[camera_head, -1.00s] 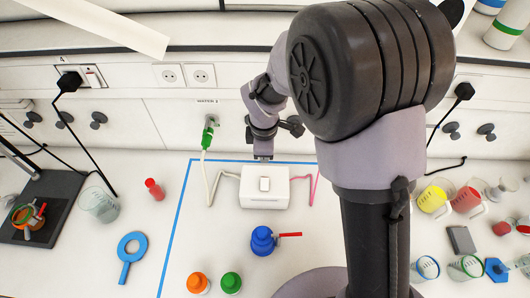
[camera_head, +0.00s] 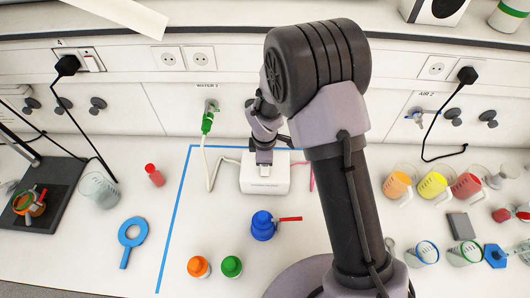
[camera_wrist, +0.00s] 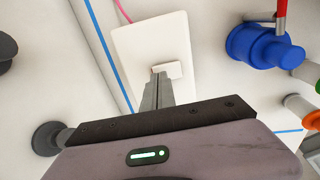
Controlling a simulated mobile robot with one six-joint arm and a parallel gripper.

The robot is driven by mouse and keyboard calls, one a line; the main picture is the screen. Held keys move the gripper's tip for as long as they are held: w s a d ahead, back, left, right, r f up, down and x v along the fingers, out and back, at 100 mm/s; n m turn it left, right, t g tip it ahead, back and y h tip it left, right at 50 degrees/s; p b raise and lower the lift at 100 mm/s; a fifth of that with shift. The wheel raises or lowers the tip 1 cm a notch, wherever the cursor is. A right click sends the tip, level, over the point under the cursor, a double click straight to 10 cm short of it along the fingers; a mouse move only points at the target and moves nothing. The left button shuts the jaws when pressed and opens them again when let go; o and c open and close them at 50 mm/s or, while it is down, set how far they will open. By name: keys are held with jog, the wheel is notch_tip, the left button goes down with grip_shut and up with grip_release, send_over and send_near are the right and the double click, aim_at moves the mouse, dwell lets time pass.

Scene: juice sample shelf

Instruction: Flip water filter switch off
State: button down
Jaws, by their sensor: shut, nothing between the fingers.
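The white filter box (camera_head: 266,186) stands on the bench inside the blue tape outline, with a white hose on its left and a pink hose on its right. In the head view my gripper (camera_head: 264,160) is over the top of the box and hides its switch. In the wrist view the box (camera_wrist: 135,45) lies beneath my gripper (camera_wrist: 158,76), and the small white rocker switch (camera_wrist: 172,69) shows right at the fingertips. My gripper is shut and empty. I cannot tell whether the fingertips touch the switch, or which way it is set.
A blue bottle (camera_head: 262,226) with a red handle stands in front of the box. Orange (camera_head: 198,267) and green (camera_head: 231,267) capped bottles are nearer the front. A green tap (camera_head: 208,120) is on the wall behind. Beakers (camera_head: 433,185) stand at the right.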

jog(key=shift+w+f, duration=0.1)
jog(key=shift+f, duration=0.6)
jog(key=shift+f+b, duration=0.35)
jog(key=shift+b, duration=0.05)
jog(key=shift+r, duration=0.15)
